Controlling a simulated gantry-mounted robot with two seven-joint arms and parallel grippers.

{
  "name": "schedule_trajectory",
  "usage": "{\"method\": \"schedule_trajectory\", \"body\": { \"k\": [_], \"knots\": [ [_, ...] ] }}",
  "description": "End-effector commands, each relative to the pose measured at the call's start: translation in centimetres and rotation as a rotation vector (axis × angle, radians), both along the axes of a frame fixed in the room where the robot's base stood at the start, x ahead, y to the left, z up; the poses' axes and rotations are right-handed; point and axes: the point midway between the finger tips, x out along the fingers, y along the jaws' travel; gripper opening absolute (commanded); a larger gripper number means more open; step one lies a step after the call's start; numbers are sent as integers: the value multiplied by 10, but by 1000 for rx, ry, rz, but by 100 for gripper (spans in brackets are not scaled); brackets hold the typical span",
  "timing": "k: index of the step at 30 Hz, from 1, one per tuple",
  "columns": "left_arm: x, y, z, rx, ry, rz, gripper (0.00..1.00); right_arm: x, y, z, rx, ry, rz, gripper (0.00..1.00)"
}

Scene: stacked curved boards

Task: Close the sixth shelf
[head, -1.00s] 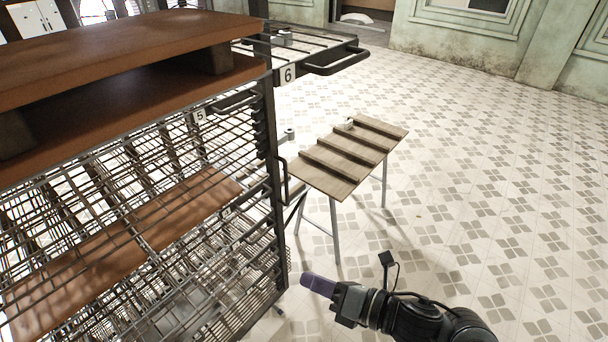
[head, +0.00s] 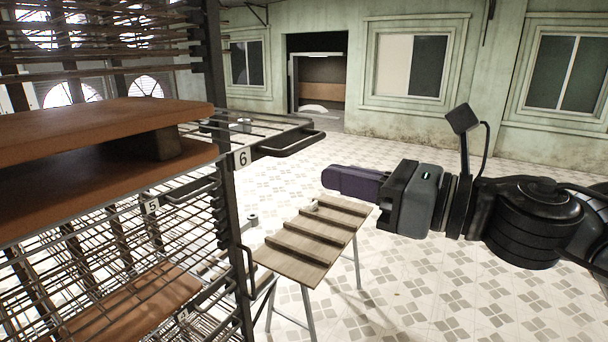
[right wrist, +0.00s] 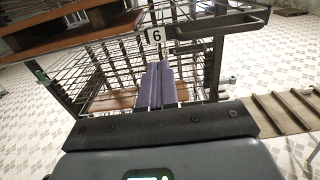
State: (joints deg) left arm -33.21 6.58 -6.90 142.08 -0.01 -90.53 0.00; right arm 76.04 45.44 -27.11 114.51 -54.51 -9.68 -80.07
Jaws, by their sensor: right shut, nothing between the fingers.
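The sixth shelf (head: 262,131) is a dark wire shelf marked with a white "6" label (head: 242,158). It sticks out to the right of the rack and has a dark bar handle (head: 290,143) at its outer end. In the right wrist view its handle (right wrist: 216,30) and label (right wrist: 156,35) are at the top. My right gripper (head: 326,178) has purple fingers, is shut and empty, and points left toward the handle from its right, apart from it. Its fingers (right wrist: 158,66) also show just below the label in the right wrist view. My left gripper is out of view.
A small slatted wooden table (head: 308,245) stands beside the rack. The tiled floor to the right is clear.

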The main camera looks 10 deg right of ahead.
Motion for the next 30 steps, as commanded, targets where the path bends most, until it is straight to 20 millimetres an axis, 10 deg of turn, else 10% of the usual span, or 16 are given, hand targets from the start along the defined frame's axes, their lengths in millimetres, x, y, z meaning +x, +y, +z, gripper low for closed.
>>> {"method": "schedule_trajectory", "body": {
  "k": [30],
  "knots": [
    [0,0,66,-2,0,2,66,88,100,0,1,3,0,0]
  ]
}}
